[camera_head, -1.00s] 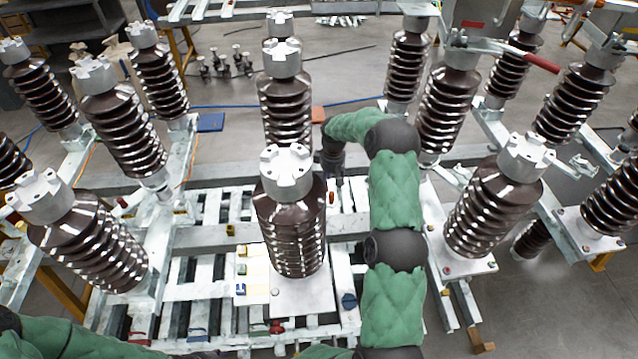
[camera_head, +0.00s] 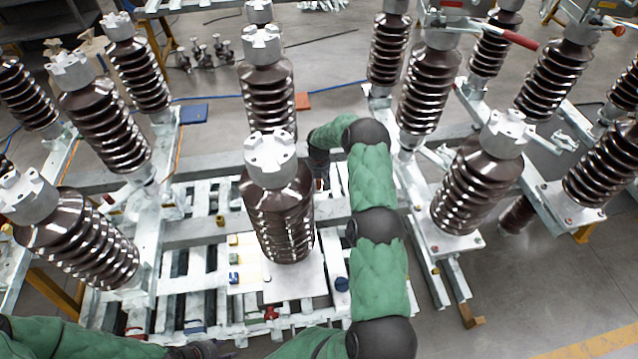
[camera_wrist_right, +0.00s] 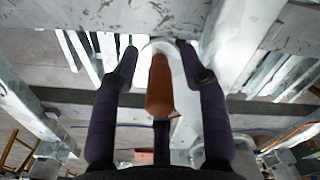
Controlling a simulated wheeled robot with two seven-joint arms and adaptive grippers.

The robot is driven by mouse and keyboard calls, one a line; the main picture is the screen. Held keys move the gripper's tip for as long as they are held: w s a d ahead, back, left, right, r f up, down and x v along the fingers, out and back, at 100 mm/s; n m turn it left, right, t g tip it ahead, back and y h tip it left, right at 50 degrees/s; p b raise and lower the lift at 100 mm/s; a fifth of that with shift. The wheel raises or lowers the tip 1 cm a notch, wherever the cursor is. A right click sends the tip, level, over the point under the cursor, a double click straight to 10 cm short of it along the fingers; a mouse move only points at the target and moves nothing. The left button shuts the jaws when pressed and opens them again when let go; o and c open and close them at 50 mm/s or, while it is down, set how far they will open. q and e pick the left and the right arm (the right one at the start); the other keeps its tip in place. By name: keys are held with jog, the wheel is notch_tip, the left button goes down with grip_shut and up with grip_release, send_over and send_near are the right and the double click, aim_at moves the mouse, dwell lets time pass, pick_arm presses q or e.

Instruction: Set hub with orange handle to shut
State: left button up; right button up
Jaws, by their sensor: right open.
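The orange handle (camera_wrist_right: 159,88) shows in the right wrist view, pointing toward the camera, with a pale rounded metal piece (camera_wrist_right: 178,55) around its far end. My right gripper (camera_wrist_right: 160,60) is open, with its dark fingers on both sides of the handle and a third finger below it. I cannot tell whether any finger touches it. In the head view my right gripper (camera_head: 318,172) is small and partly hidden behind the central insulator and my green-sleeved arm. The handle cannot be made out there.
Brown ribbed insulators with grey caps, such as the central one (camera_head: 280,212), stand close around my right arm. Pale metal frame beams (camera_head: 190,235) lie beneath. A red-handled lever (camera_head: 508,37) is at the upper right. Open floor (camera_head: 560,290) lies at the lower right.

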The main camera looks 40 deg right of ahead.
grip_shut()
jog(key=shift+a, duration=0.1)
jog(key=a+m+b, duration=0.2)
jog(key=a+b, duration=0.1)
jog(key=a, duration=0.5)
jog(key=shift+w+a+m, duration=0.15)
jog(key=shift+a+m, duration=0.15)
jog(key=shift+m, duration=0.1)
grip_release()
